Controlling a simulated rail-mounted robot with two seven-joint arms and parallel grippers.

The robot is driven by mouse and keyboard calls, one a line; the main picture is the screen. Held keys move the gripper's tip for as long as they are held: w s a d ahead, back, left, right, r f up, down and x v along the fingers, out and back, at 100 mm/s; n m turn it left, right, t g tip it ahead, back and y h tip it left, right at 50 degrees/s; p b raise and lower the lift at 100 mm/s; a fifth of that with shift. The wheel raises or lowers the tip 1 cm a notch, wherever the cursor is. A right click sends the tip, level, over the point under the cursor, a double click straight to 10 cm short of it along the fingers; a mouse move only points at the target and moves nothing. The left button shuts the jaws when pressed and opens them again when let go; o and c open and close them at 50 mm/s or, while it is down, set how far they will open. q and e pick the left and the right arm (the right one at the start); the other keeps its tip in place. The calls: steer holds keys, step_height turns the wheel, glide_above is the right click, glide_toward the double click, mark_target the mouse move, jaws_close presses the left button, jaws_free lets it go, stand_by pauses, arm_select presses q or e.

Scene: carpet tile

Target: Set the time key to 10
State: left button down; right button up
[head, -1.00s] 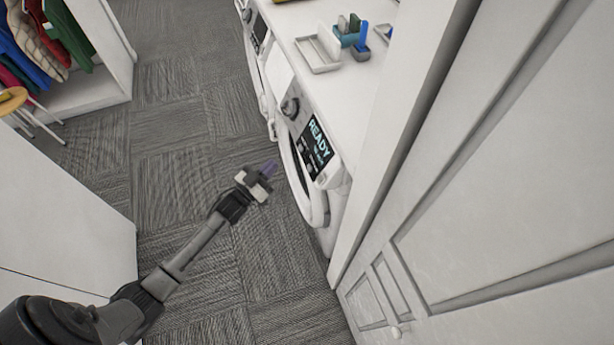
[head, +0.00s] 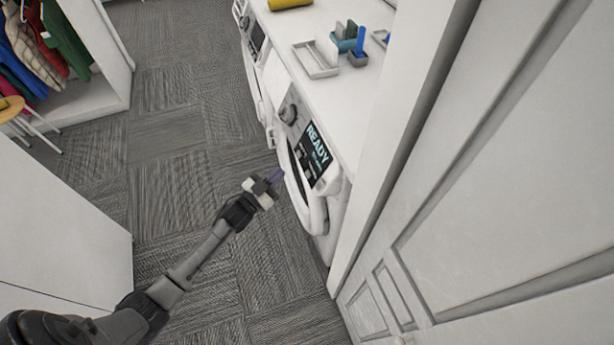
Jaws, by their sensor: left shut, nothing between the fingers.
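A white front-loading machine (head: 325,213) stands under the counter at the centre right. Its dark display (head: 317,150) reads READY, with a smaller line below that is too small to read. Small keys (head: 304,160) sit beside the display; I cannot tell which one is the time key. A round knob (head: 289,113) is at the panel's far end. My left gripper (head: 275,178) is shut and empty, its purplish fingertips pointing at the machine's door side, below the panel. In this view the tips come close to the door rim; I cannot tell if they touch. My right gripper is not in view.
A white counter (head: 345,105) above holds a white tray (head: 316,60), a teal and blue holder (head: 349,42) and a yellow item (head: 290,3). A second machine (head: 253,60) stands beyond. A white panelled door (head: 500,200) fills the right. Grey carpet is open on the left.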

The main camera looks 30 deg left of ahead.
mark_target(308, 174)
arm_select(q)
steer(key=w+d+f+b, duration=0.3)
steer(key=w, duration=0.1)
steer(key=shift+w, duration=0.3)
steer(key=shift+d, duration=0.1)
stand_by(0.9)
stand_by(0.8)
steer(key=shift+w+d+f+b, duration=0.1)
steer(key=shift+b, duration=0.2)
steer(key=shift+w+d+f, duration=0.1)
steer(key=shift+w+d, duration=0.05)
steer(key=shift+w, duration=0.05)
